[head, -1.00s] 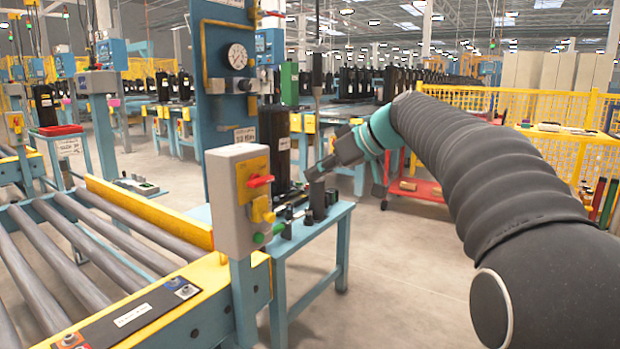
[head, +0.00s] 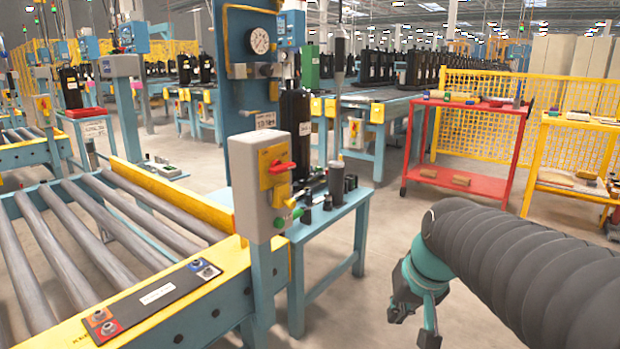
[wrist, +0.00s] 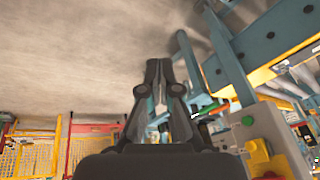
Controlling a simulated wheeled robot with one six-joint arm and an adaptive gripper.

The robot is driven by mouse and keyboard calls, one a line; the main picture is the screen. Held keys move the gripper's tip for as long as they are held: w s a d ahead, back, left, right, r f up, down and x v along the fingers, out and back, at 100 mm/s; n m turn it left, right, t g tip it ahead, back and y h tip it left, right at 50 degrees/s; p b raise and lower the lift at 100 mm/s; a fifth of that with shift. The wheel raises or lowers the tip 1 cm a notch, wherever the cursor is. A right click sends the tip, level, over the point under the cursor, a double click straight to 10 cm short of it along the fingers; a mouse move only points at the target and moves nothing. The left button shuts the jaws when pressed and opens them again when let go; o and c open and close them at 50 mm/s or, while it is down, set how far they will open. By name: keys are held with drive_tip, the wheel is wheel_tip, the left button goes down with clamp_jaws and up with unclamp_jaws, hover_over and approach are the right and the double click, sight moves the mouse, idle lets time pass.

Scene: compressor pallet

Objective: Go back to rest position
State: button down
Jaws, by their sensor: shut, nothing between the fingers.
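My gripper (head: 413,326) hangs low at the end of my dark ribbed arm in the head view, pointing down above bare floor. It is to the right of the blue side table (head: 335,215) and apart from it. In the wrist view my gripper (wrist: 159,68) has its two fingers close together with nothing between them. Part of the gripper is hidden behind the teal wrist joint in the head view.
A roller conveyor (head: 190,300) with a grey switch box (head: 258,190) stands at the left. A black cylinder (head: 294,125) stands near the blue post. A red cart (head: 465,185) and yellow fence (head: 560,90) are behind my arm. The floor between is clear.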

drive_tip(key=s+n+t+h+p, duration=0.1)
drive_tip(key=s, duration=1.2)
drive_tip(key=shift+d+f+p, duration=0.35)
drive_tip(key=shift+f+p, duration=0.05)
drive_tip(key=shift+f, duration=0.05)
